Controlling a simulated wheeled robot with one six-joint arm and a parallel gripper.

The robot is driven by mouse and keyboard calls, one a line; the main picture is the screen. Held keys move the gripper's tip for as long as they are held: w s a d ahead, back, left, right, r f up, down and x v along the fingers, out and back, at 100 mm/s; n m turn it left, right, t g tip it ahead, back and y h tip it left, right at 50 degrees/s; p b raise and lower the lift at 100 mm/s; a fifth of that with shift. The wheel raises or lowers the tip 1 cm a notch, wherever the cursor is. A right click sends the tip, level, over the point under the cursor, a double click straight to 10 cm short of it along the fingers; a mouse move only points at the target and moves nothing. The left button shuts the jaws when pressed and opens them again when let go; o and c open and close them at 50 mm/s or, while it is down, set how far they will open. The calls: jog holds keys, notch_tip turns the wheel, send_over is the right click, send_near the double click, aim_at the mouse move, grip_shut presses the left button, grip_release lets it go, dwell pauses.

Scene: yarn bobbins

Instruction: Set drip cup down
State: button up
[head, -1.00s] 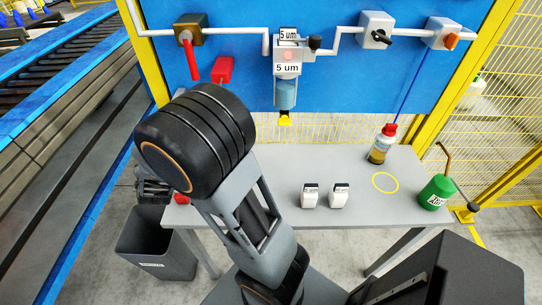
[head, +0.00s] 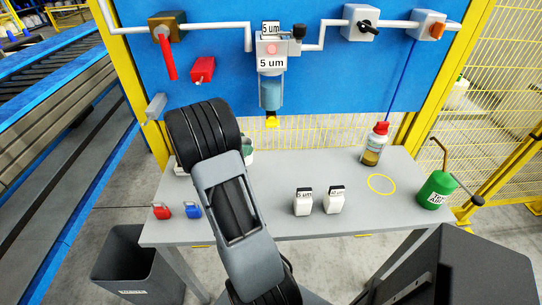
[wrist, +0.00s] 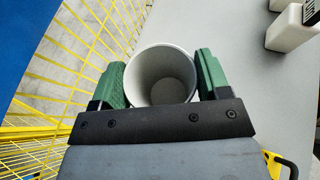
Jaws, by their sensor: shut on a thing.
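The drip cup (wrist: 161,78) is a round, pale grey, open-topped cup that looks empty inside. My gripper (wrist: 160,80) is shut on it, with a green pad on each side of its wall. In the head view my arm hides most of the gripper and cup. Only a bit of green pad and pale rim shows beside the arm, over the table's back left part. I cannot tell whether the cup's base touches the table (head: 280,222). A yellow ring (head: 382,184) is marked on the table's right side.
Two white cartridges (head: 303,203) (head: 335,201) stand mid-table. A red-capped bottle (head: 375,145) and a green can (head: 436,190) stand at right. Red (head: 161,210) and blue (head: 193,210) padlocks lie at the left front. The filter housing (head: 270,90) hangs above the back edge.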

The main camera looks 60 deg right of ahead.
jog(key=x, duration=0.6)
jog(key=f+x, duration=0.1)
jog(key=x, duration=0.5)
jog(key=shift+w+a+f, duration=0.15)
jog(key=shift+a, duration=0.1)
jog(key=shift+d+f, duration=0.2)
jog(key=shift+f, duration=0.05)
jog(key=shift+f, duration=0.1)
jog(key=shift+f, duration=0.15)
jog(key=o, duration=0.9)
